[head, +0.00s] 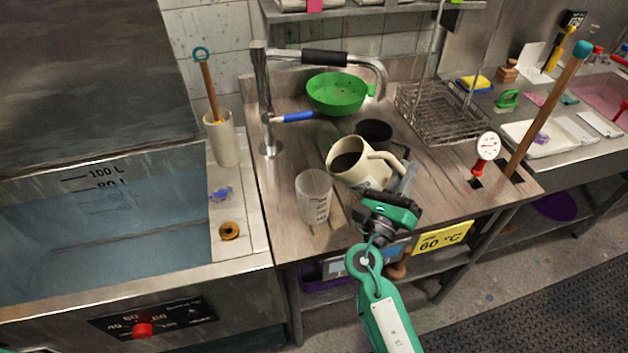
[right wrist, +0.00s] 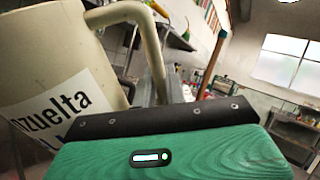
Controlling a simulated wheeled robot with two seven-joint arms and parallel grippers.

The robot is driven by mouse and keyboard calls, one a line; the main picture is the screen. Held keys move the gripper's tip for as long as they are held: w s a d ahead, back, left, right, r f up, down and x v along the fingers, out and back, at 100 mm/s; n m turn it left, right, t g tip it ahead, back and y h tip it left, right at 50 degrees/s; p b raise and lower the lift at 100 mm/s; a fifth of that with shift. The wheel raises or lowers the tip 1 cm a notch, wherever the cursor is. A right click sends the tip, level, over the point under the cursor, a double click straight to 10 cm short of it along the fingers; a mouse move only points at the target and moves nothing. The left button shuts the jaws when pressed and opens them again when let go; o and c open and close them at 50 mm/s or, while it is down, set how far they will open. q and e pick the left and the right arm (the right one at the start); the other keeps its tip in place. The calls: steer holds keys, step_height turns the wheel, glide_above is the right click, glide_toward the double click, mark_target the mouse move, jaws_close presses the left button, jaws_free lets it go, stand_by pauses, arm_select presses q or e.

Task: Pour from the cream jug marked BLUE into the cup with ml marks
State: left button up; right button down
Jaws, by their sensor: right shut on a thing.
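The cream jug (head: 340,171) has a dark interior and a handle on its right side. My right gripper (head: 402,182) is shut on the jug's handle. In the right wrist view the jug (right wrist: 50,50) fills the left side, with a white label reading partly "zuelta"; the rest is cut off or hidden. In the head view it leans a little left, near the clear cup with ml marks (head: 313,190), which stands upright on the wooden counter. I see no stream between them. I cannot tell whether the jug touches the counter. My left gripper is out of view.
A dark pot (head: 374,131) stands just behind the jug. A green colander (head: 336,92), a tap with a blue lever (head: 296,117) and a wire rack (head: 445,115) are farther back. A water tank (head: 110,225) lies left. The counter right of the jug is mostly clear.

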steer(key=shift+a+r+n+t+y, duration=0.25)
steer(key=shift+r+n+t+y, duration=0.25)
steer(key=shift+r+n, duration=0.4)
steer(key=shift+s+a+r+n+t+y, duration=0.15)
steer(key=shift+r+n+t, duration=0.1)
steer(key=shift+n+t, duration=0.25)
steer(key=shift+w+a+r+n+t+y, duration=0.1)
steer(key=shift+a+r+n+t+y, duration=0.15)
steer(key=shift+n, duration=0.45)
stand_by(0.7)
steer(key=shift+s+a+r+n+t+y+p, duration=0.1)
steer(key=shift+a+r+n+t+y+p, duration=0.1)
steer(key=shift+r+n+t+y+p, duration=0.45)
steer(key=shift+a+r+n+t+y, duration=0.2)
steer(key=shift+r+n+y, duration=0.2)
steer(key=shift+n, duration=0.55)
stand_by(2.1)
